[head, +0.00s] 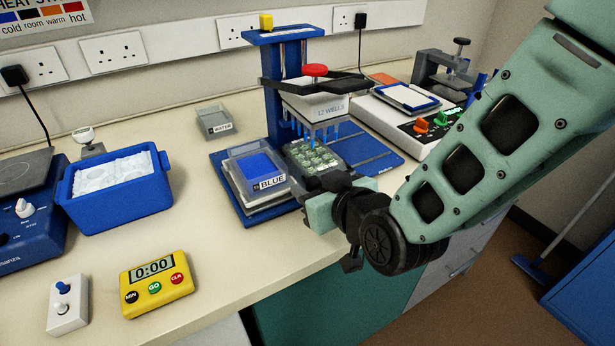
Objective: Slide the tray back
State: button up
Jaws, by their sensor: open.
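A blue stand (280,100) holds a multi-tip pipette head (318,106) labelled "12 WELLS", with a red knob on top. Under its tips sits a dark well plate (312,157). Left of the plate, a clear tub (240,178) with blue contents and a "BLUE" label stands on a pale tray (264,205), over the stand's blue base (370,158). My gripper (322,208) is open at the front right of the plate and tray, close to their front edge. Its fingers are partly hidden by my wrist, and I cannot tell whether they touch anything.
A blue ice box (115,195), a yellow timer (157,283) and a white switch box (68,303) stand at the left. A grey "WATER" tub (214,122) is behind. A white device (398,115) stands at the back right. The front middle of the bench is clear.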

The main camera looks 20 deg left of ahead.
jog(key=shift+a, duration=0.1)
jog(key=shift+c, duration=0.3)
grip_shut()
jog(key=w+d+b, duration=0.1)
jog(key=w+d, duration=0.1)
jog(key=w, duration=0.1)
jog(key=w+d, duration=0.3)
jog(key=w+d+b, duration=0.1)
jog(key=w+d, duration=0.2)
jog(key=w, duration=0.1)
jog(key=shift+d+b, duration=0.25)
jog(key=shift+b, duration=0.05)
jog(key=shift+o, duration=0.3)
grip_release()
jog(key=shift+w, duration=0.1)
